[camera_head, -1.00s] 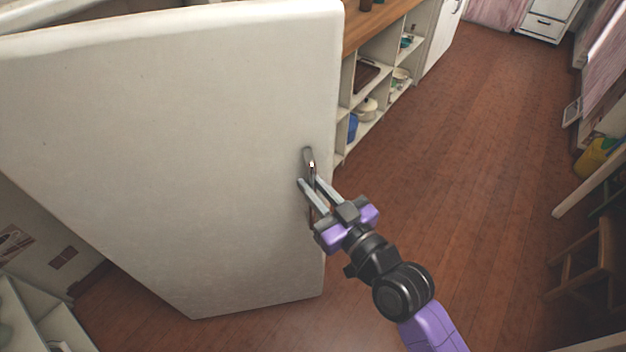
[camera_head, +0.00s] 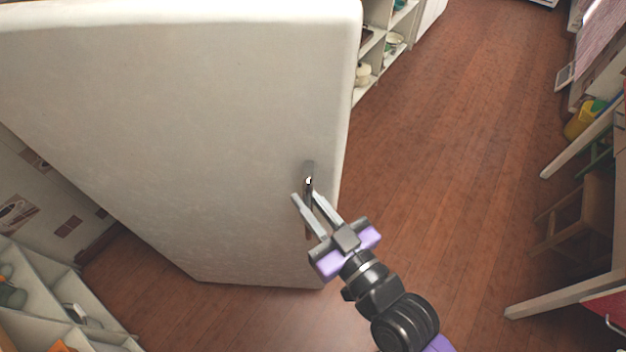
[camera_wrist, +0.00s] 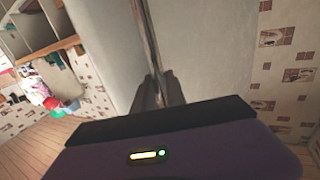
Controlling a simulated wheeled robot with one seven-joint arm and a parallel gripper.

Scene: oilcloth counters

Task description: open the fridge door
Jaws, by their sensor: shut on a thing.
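The white fridge door (camera_head: 190,140) fills the left and middle of the head view. Its upright metal handle (camera_head: 309,172) is near the door's right edge. My gripper (camera_head: 304,198) has its two fingers on either side of the handle and is shut on it. In the wrist view the fingers (camera_wrist: 164,90) close around the long handle bar (camera_wrist: 148,40) in front of the pale door (camera_wrist: 205,50). Whether the door stands ajar is hard to tell, as its far edge and the fridge body are mostly hidden.
An open shelf unit (camera_head: 60,290) is at lower left. Shelves with pots (camera_head: 362,75) stand behind the door. A wooden stool (camera_head: 575,215) and a table with white legs (camera_head: 560,296) are at the right. The wooden floor (camera_head: 440,150) between is clear.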

